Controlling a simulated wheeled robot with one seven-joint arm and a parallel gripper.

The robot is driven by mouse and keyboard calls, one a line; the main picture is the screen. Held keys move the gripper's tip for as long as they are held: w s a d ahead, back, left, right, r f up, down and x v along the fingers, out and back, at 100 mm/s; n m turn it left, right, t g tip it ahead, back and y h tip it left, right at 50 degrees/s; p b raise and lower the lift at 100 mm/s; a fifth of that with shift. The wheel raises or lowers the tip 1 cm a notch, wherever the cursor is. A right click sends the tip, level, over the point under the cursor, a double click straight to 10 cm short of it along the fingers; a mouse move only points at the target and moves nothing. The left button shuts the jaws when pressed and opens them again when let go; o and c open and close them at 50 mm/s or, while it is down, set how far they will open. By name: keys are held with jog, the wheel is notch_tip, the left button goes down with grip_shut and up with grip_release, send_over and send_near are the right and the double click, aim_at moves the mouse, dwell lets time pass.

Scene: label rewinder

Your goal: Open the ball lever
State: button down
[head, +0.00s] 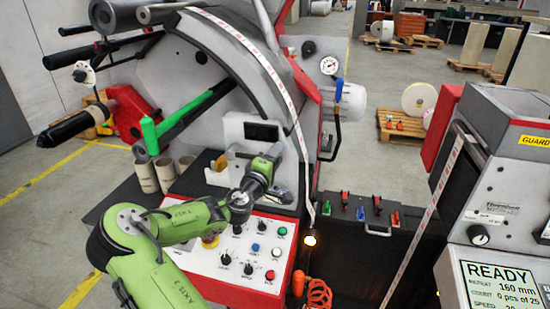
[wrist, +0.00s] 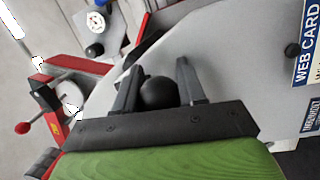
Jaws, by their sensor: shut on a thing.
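A round black ball knob (wrist: 159,92) sits between the two fingers of my gripper (wrist: 158,84) in the wrist view. The fingers are shut on it, one on each side. The stem behind the ball is hidden. In the head view my gripper (head: 275,153) is at the machine's front, just above the control panel. I cannot make out the ball there, as my gripper covers that spot.
The control panel (head: 235,262) with knobs and buttons lies below my arm. A pale bin (head: 217,171) is left of my gripper. A gauge (head: 329,66) and a blue-handled lever (head: 339,90) are at upper right. A web card (wrist: 306,60) shows in the wrist view.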

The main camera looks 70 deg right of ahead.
jog(key=shift+r+n+p, duration=0.4)
jog(key=shift+r+n, duration=0.2)
jog(key=shift+r, duration=0.2)
jog(key=c, duration=0.7)
grip_release()
jog(key=shift+o, duration=0.2)
jog(key=shift+a+f, duration=0.1)
jog(key=a+f+b, duration=0.1)
jog(key=a+b, duration=0.1)
jog(key=a, duration=1.3)
jog(key=shift+w+a+f, duration=0.15)
jog(key=shift+a+f, duration=0.15)
